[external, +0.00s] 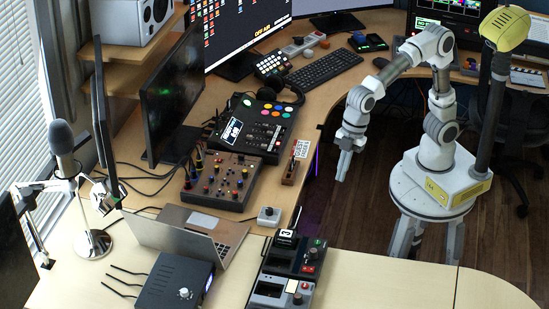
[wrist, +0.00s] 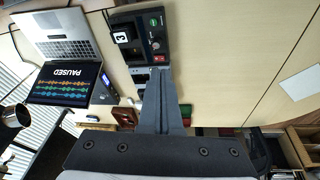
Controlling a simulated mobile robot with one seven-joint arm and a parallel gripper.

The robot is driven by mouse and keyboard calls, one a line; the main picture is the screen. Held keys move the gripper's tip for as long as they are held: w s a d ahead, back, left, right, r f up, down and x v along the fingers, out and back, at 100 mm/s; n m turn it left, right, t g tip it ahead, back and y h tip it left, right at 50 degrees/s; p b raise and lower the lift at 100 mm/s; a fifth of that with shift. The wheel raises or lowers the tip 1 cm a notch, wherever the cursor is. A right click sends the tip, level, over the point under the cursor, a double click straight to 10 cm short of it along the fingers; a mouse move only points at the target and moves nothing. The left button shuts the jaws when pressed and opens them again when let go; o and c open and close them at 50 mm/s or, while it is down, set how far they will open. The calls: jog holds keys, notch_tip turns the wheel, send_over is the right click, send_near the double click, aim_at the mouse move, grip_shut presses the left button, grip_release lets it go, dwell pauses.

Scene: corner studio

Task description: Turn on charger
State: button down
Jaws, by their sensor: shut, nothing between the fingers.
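A dark charger-like unit (external: 285,262) sits on the front desk near its inner edge. A small block with a white label stands on it, with a green button and a red button or light beside it. The unit also shows at the top of the wrist view (wrist: 146,55), its label reading 3. I cannot tell whether it is on. My gripper (external: 342,172) is shut and empty, pointing down beside the desk's inner edge, apart from the unit.
The desk right of the unit (external: 400,280) is clear.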

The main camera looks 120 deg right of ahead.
jog(key=w+a+f+n+g+y, duration=0.1)
jog(key=w+a+f, duration=0.3)
jog(key=w+f, duration=0.6)
jog(key=shift+w+n+y, duration=0.5)
jog(key=shift+w+n, duration=0.3)
jog(key=shift+w, duration=0.05)
jog(key=b, duration=0.2)
send_near(313, 271)
jog(key=x, duration=0.5)
jog(key=shift+w+a, duration=0.3)
jog(key=shift+a, duration=0.05)
jog(key=shift+f, duration=0.7)
jog(key=shift+s, duration=0.1)
jog(key=shift+s+a+f+h+b, duration=0.1)
jog(key=shift+a+f+h+b, duration=0.15)
jog(key=shift+f+b, duration=0.4)
jog(key=shift+d+r, duration=0.15)
jog(key=shift+r, duration=0.2)
